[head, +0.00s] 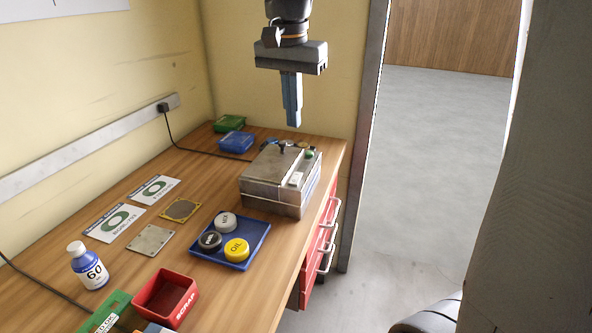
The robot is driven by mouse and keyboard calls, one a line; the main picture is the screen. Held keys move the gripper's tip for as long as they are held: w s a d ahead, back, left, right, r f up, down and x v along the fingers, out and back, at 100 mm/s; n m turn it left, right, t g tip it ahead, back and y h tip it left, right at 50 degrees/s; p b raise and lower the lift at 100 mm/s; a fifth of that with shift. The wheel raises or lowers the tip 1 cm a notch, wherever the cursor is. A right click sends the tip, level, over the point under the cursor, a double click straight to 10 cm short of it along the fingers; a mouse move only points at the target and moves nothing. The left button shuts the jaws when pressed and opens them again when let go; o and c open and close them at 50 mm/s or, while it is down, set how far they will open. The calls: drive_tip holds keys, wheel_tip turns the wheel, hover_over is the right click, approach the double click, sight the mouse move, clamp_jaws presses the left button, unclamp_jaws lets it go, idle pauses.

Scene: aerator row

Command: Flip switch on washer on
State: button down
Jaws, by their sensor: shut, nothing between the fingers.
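A grey metal box (276,190), which looks like the washer, stands at the far right of the workbench in the head view. Its top carries a raised light strip, a green round part (309,154) near the back and a small white part (296,179) near the front. The white part looks like a switch, but its position is too small to tell. My gripper (293,121) hangs pointing down above the back of the box, apart from it. Its fingers are together and hold nothing.
A blue tray (203,252) with black, grey and yellow lidded pots sits in front of the box. Green (229,123) and blue (236,142) bins stand behind left. A red scrap bin (152,301) and a blue-white bottle (88,268) are nearer. A cable runs toward the box.

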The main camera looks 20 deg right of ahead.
sight(297, 175)
drive_tip(key=shift+n, duration=0.7)
drive_tip(key=f+p, duration=0.1)
drive_tip(key=f, duration=0.3)
drive_tip(key=w+f, duration=0.1)
drive_tip(key=f, duration=0.4)
drive_tip(key=d+f+p, duration=0.1)
drive_tip(key=f, duration=0.4)
drive_tip(key=shift+w+d+p, duration=0.1)
drive_tip(key=shift+w+p, duration=0.15)
drive_tip(key=shift+p, duration=0.1)
